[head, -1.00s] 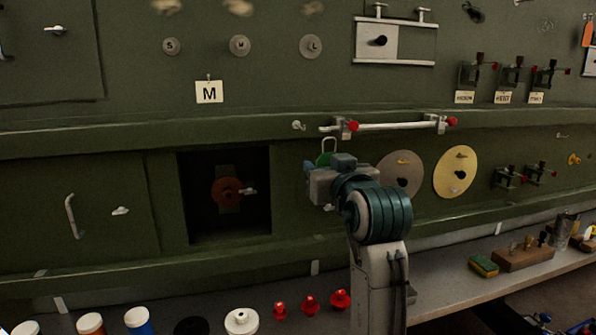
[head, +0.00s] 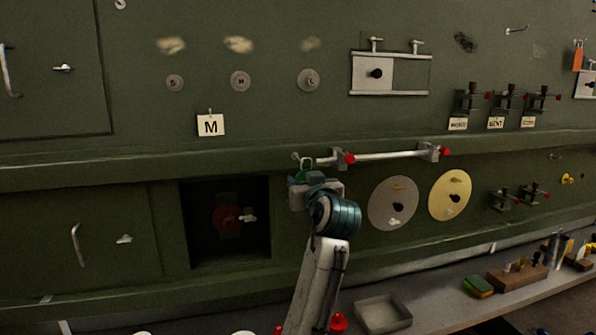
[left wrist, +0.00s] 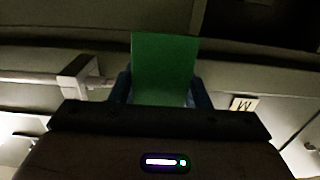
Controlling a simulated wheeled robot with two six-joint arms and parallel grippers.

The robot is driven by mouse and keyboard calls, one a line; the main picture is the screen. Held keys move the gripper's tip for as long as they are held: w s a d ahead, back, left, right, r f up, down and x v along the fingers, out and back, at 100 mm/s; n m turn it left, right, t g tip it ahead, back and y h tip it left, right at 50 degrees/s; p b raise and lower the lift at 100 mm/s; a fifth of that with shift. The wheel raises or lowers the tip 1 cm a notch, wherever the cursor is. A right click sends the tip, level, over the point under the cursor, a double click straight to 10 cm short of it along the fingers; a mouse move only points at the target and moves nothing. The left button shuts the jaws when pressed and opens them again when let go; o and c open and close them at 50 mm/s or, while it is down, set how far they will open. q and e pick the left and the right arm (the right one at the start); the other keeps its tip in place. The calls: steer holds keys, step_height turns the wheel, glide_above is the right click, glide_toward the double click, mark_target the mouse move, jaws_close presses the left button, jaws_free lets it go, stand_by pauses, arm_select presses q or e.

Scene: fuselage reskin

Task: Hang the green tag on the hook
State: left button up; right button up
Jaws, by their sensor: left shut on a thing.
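The green tag (head: 299,175) is pinched in my left gripper (head: 304,181), in front of the panel just below the left end of the white rail. The tag's pale loop rises above the jaws. The small hook (head: 296,157) is on the panel just left of the rail. The loop overlaps the hook in the head view, and I cannot tell whether it is around it or only in front. In the left wrist view the green tag (left wrist: 165,68) stands up between the blue fingertips, its loop out of sight. My right gripper is not in view.
The white rail (head: 390,155) with red-ended brackets runs close to the right of the tag. A dark square opening (head: 200,240) lies below left. An M card (head: 210,125) hangs above left, and two discs (head: 393,204) are to the right. A grey tray (head: 383,314) sits on the bench.

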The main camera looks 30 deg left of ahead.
mark_target(299, 179)
arm_select(q)
steer(key=shift+w+a, duration=0.5)
steer(key=shift+a, duration=0.05)
steer(key=w+a+p, duration=0.1)
steer(key=w+a+f+p, duration=0.1)
steer(key=p, duration=0.1)
steer(key=shift+w+a, duration=0.1)
steer(key=shift+a, duration=0.25)
steer(key=shift+d, duration=0.1)
